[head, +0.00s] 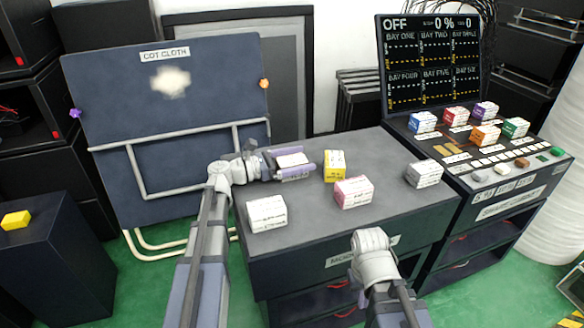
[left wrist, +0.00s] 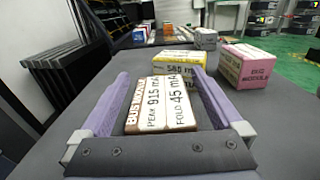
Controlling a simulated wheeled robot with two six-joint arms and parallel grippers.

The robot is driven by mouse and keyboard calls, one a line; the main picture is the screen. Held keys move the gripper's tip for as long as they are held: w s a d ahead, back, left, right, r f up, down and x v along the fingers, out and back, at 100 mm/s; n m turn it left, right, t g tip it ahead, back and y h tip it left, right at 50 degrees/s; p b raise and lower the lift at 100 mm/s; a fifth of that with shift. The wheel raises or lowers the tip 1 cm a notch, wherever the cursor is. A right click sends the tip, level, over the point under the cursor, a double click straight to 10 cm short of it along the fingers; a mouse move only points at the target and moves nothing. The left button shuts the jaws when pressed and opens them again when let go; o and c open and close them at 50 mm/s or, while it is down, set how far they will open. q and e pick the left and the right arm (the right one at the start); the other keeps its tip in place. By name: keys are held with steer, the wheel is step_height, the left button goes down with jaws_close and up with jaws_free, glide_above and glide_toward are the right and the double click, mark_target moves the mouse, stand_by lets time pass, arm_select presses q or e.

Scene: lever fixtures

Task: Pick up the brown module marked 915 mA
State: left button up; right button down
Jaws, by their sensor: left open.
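The brown module marked 915 mA (left wrist: 155,104) lies on the dark table, its white top label reading PEAK 915 mA and FOLD 45 mA, with a brown edge on its left. In the head view it shows as a white-topped block (head: 291,160) at the table's back left. My left gripper (head: 306,161) is open around it, one purple finger on each side. In the left wrist view, the fingers of my left gripper (left wrist: 160,74) flank the module with a gap visible on each side. My right arm is at the lower middle; its fingers do not show.
A yellow module (head: 334,166) stands just beyond the fingertips. A pink module (head: 353,192), a grey module (head: 424,174) and a white-labelled module (head: 267,213) are also on the table (head: 310,222). A console with coloured modules and a display (head: 432,65) stands right.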

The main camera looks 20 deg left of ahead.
arm_select(q)
steer(key=c, duration=1.5)
